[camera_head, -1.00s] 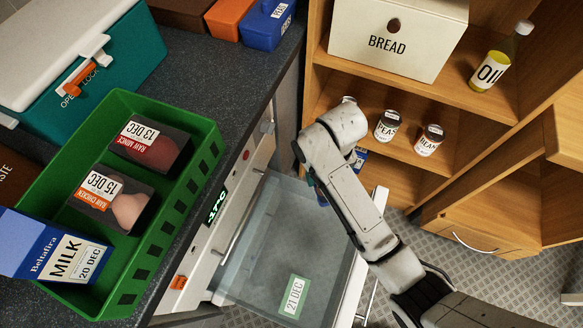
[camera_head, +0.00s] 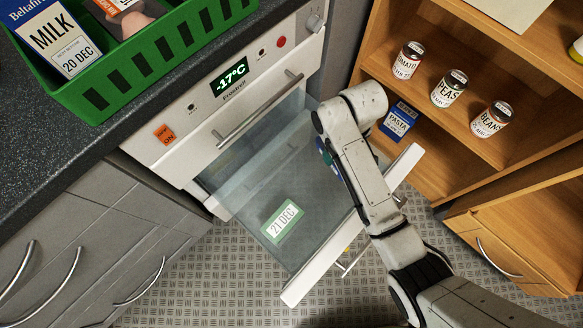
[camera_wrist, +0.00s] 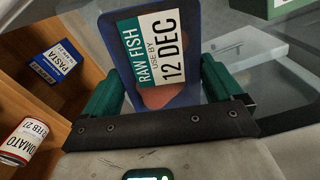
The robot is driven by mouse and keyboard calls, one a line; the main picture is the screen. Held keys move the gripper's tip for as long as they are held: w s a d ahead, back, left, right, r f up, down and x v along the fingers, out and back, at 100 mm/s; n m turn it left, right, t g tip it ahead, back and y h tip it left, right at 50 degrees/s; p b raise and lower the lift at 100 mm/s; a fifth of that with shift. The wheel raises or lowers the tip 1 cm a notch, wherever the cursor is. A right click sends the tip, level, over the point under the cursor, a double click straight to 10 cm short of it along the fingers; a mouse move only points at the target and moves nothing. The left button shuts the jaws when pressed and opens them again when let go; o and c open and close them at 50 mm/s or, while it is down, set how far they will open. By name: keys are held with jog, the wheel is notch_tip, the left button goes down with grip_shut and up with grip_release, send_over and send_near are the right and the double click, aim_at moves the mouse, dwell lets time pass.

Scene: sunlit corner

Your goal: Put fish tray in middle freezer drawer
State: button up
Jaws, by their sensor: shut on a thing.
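The fish tray (camera_wrist: 167,50) is a dark blue tray labelled RAW FISH, 12 DEC, seen in the wrist view. My gripper (camera_wrist: 158,82) is shut on it, with a teal finger on each side. In the head view, my arm hides most of the gripper (camera_head: 327,160) and tray, over the right side of the pulled-out freezer drawer (camera_head: 290,185). The drawer has see-through walls and a white front. A package with a green 21 DEC label (camera_head: 282,222) shows in or through it. Which drawer level this is, I cannot tell.
The freezer's display (camera_head: 230,77) reads -17°C. A green crate (camera_head: 160,65) with a milk carton (camera_head: 55,38) stands on the dark counter. Wooden shelves at right hold a pasta box (camera_head: 398,121) and several cans. Floor shows below the drawer.

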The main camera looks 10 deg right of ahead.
jog(key=shift+w+f+n+b, duration=0.1)
jog(key=shift+f+n+b, duration=0.35)
jog(key=shift+f+b, duration=2.05)
jog(key=shift+w+f+n+b, duration=0.1)
jog(key=shift+f+n+b, duration=0.6)
jog(key=shift+f, duration=3.3)
jog(key=shift+w+f+n+b, duration=0.1)
jog(key=shift+f+n+b, duration=0.15)
jog(key=shift+f+b, duration=2.35)
jog(key=shift+f+p, duration=0.65)
jog(key=shift+f, duration=0.15)
jog(key=o, duration=1)
notch_tip(320, 180, up, 12)
jog(key=p, duration=0.4)
jog(key=shift+r, duration=0.15)
